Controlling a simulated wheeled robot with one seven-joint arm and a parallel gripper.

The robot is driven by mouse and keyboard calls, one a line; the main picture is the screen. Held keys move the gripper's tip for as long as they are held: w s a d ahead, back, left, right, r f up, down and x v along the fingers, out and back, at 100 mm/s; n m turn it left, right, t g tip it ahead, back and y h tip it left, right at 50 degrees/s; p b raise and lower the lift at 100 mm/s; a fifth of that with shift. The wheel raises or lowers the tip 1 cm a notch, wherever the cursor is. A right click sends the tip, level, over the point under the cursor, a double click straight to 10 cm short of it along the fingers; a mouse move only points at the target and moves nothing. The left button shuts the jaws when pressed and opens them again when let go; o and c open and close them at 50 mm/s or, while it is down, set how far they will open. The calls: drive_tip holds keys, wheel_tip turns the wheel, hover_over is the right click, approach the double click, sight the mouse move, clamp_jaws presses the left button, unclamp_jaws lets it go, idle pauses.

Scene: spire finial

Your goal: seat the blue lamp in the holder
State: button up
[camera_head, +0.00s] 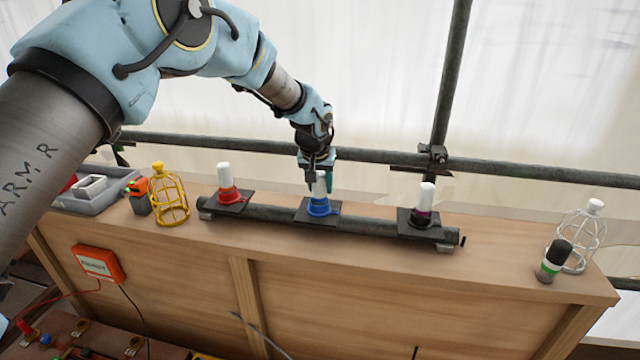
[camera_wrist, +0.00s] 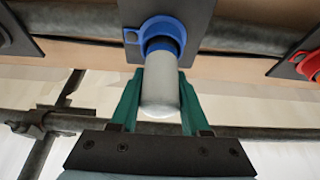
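The blue lamp (camera_head: 319,205) has a white rounded top and a blue base ring. It stands upright on a dark square plate (camera_head: 301,216) in the middle of the pipe rail. My gripper (camera_head: 321,180) is at its white top from above. In the wrist view, the white body (camera_wrist: 160,90) lies between the two teal fingers of my gripper (camera_wrist: 161,78), with the blue ring (camera_wrist: 165,31) beyond the fingertips. I cannot tell whether the fingers touch the lamp. My gripper partly hides the top in the head view.
A yellow cage (camera_head: 170,196), a grey tray (camera_head: 88,201) and an orange-topped block (camera_head: 139,196) are at left. A white cage (camera_head: 581,236) and green-banded cylinder (camera_head: 553,262) are at right. Scaffold pipes (camera_head: 385,155) run behind.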

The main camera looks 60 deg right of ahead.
drive_tip(key=o, duration=0.5)
drive_tip(key=shift+c, duration=0.2)
drive_tip(key=shift+r, duration=0.1)
drive_tip(key=b+v, duration=0.3)
drive_tip(key=v, duration=0.9)
drive_tip(key=w+a+n+y, duration=0.1)
drive_tip(key=w+a+n, duration=0.1)
drive_tip(key=w+a, duration=1)
drive_tip(key=w+a+f+n+t+y, duration=0.1)
drive_tip(key=w+a+n, duration=0.1)
drive_tip(key=w+a, duration=0.65)
drive_tip(key=w+a+f+n+y, duration=0.15)
drive_tip(key=w+a, duration=0.35)
drive_tip(key=a, duration=0.6)
drive_tip(key=a+f+n, duration=0.2)
drive_tip(key=a+n, duration=0.3)
drive_tip(key=a, duration=1.7)
drive_tip(key=s+a+f+n, duration=0.2)
drive_tip(key=s+a, duration=0.4)
drive_tip(key=a, duration=0.6)
drive_tip(key=shift+s+n+g+y, duration=0.35)
drive_tip(key=shift+s+g, duration=0.05)
